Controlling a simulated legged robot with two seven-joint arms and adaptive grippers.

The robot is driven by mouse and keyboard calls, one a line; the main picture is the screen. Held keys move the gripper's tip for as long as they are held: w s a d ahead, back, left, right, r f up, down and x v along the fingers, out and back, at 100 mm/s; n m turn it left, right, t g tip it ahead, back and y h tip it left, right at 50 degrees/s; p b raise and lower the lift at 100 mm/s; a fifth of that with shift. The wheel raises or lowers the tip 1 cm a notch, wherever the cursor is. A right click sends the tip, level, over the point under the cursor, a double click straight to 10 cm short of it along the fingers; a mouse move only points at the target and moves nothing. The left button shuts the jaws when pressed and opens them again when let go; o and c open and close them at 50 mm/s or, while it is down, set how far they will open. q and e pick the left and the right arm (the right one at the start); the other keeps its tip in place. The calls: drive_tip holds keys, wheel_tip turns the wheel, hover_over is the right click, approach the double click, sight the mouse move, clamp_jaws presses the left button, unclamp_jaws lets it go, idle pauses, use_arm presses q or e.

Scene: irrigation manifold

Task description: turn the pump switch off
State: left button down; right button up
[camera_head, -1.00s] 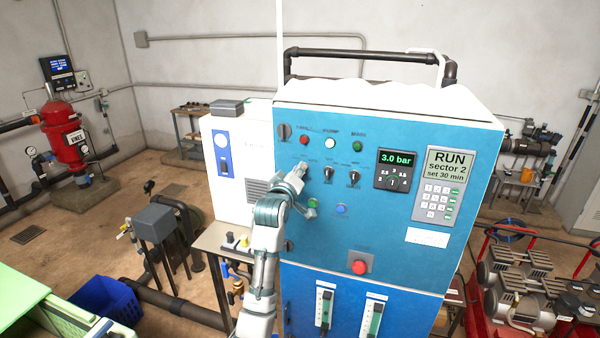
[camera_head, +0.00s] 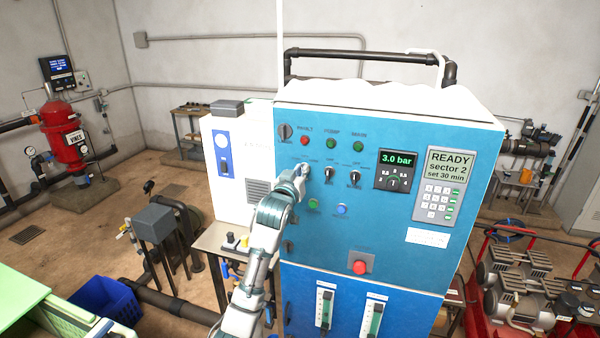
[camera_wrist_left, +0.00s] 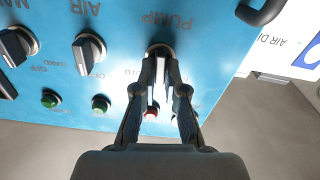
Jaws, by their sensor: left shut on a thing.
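The blue control cabinet (camera_head: 330,240) stands in the middle of the head view. My left gripper (camera_head: 302,170) is at the left-hand rotary switch of its switch row and hides that switch there. In the left wrist view, where the panel appears upside down, the left gripper (camera_wrist_left: 160,65) is shut on the pump switch (camera_wrist_left: 160,48), next to the PUMP lettering. The fingers cover most of the knob, so its exact pointing is hard to tell. The pump lamp (camera_head: 331,144) is unlit green. The display (camera_head: 451,165) reads READY, sector 2. My right gripper is not in view.
Two more rotary switches (camera_head: 329,174) sit to the right of the gripper. A green button (camera_head: 313,204) and a blue button (camera_head: 341,209) lie below, with a red mushroom button (camera_head: 359,267) lower down. A black handle (camera_wrist_left: 262,12) sits near the panel edge.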

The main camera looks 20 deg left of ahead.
use_arm(q)
drive_tip(key=shift+w+f+m, duration=0.1)
drive_tip(key=shift+f+m, duration=0.4)
drive_tip(key=shift+f, duration=0.05)
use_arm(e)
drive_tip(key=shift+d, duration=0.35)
use_arm(q)
drive_tip(key=c, duration=1.2)
unclamp_jaws()
drive_tip(key=shift+c, duration=0.2)
drive_tip(key=shift+w+r, duration=0.15)
drive_tip(key=shift+r, duration=0.15)
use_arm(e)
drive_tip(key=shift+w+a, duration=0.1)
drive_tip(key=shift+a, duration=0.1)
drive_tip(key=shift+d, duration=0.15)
use_arm(q)
drive_tip(key=s, duration=1.1)
drive_tip(key=shift+s+a, duration=0.25)
drive_tip(key=shift+s, duration=0.15)
